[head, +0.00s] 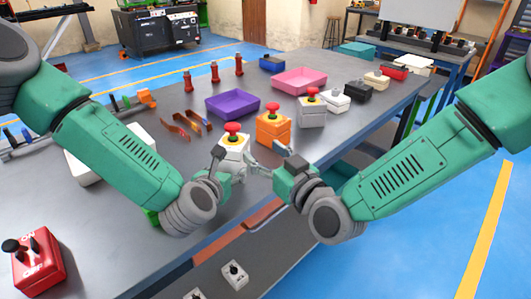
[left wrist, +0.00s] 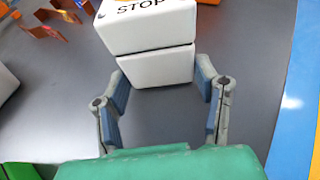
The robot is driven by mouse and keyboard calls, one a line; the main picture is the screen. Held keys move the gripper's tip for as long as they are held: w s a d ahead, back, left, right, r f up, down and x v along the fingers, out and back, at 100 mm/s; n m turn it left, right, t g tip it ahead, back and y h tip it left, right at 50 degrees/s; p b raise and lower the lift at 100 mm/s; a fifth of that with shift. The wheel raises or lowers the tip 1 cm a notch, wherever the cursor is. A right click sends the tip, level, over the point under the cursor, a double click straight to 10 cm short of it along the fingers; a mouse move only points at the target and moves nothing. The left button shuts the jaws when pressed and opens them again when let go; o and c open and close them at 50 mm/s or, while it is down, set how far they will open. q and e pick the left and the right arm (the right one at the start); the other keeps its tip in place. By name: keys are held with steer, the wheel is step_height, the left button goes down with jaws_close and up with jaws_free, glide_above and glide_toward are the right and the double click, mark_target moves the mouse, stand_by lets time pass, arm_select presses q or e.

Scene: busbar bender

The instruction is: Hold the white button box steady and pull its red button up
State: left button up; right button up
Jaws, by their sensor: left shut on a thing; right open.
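The white button box (head: 236,146) stands near the front edge of the grey table, with its red mushroom button (head: 233,129) on top. In the left wrist view the box (left wrist: 150,62) shows a "STOP" label, and its button is out of frame. My left gripper (head: 228,166) is shut on the box's lower part, one finger on each side; its fingers also show in the left wrist view (left wrist: 160,76). My right gripper (head: 253,161) is open just right of the box, below button height and apart from the button. The exact finger gap is hard to see.
An orange button box (head: 273,128) and a grey one (head: 312,112) stand close on the right. A purple tray (head: 232,103) and a pink tray (head: 299,80) lie behind. A red switch box (head: 38,262) sits at the lower left. The table's front edge is close.

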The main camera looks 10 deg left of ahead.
arm_select(q)
steer(key=shift+a, duration=0.1)
steer(key=o, duration=1.4)
steer(key=shift+r, duration=0.1)
